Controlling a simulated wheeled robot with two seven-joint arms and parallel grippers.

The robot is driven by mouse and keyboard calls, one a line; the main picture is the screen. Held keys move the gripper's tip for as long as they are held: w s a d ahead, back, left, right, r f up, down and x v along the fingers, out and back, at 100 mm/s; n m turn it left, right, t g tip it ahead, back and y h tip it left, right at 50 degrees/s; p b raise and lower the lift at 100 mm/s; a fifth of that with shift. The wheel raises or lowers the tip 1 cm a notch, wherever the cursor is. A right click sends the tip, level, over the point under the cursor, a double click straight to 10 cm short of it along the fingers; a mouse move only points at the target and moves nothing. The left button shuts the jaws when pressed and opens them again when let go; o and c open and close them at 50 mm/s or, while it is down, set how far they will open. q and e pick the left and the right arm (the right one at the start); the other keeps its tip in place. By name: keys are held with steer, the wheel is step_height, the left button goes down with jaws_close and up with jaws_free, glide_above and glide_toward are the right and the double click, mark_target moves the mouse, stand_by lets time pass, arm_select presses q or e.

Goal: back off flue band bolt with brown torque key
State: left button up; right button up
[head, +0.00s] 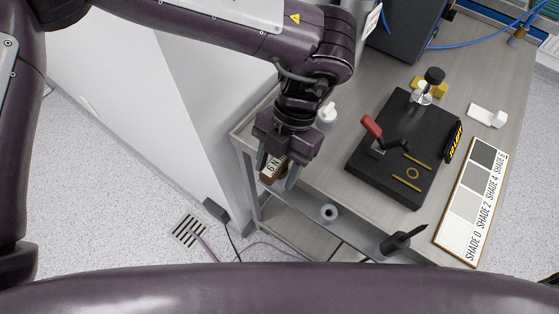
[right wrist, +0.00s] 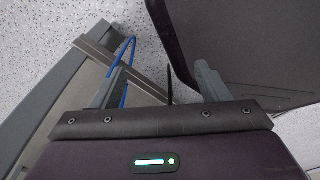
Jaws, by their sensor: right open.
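My left gripper (head: 274,182) is at the front left corner of the bench, pointing down. Its fingers are closed around the brown torque key (head: 268,178), whose white label reads "6 N". The fingers and wrist hide part of the key, and its tip does not show. A black plate (head: 375,175) on the bench carries a red-handled clamp (head: 371,126) with a dark elbow-shaped part beside it. I cannot make out the flue band bolt for certain. My right gripper (right wrist: 167,62) shows only in the right wrist view, with its fingers apart and nothing clearly held.
A rail with an empty ring holder (head: 329,213) and a dark upright tool (head: 400,241) runs along the bench front. A shade chart (head: 465,222) lies at right. A white bottle (head: 326,117) stands near my left gripper. A dark box (head: 405,35) stands at the back.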

arm_select(q)
steer(key=c, duration=1)
arm_select(e)
steer(key=shift+s+d, duration=0.2)
steer(key=shift+s, duration=0.4)
arm_select(q)
steer(key=shift+r, duration=0.15)
steer(key=shift+c, duration=0.2)
step_height(320, 180, up, 8)
steer(key=shift+w+r, duration=0.1)
step_height(320, 180, up, 12)
steer(key=p, duration=0.3)
steer(key=shift+f, duration=0.2)
arm_select(e)
step_height(320, 180, up, 3)
steer(key=shift+w+a+f, duration=0.1)
steer(key=shift+w+a, duration=0.05)
arm_select(q)
steer(key=o, duration=0.6)
jaws_close()
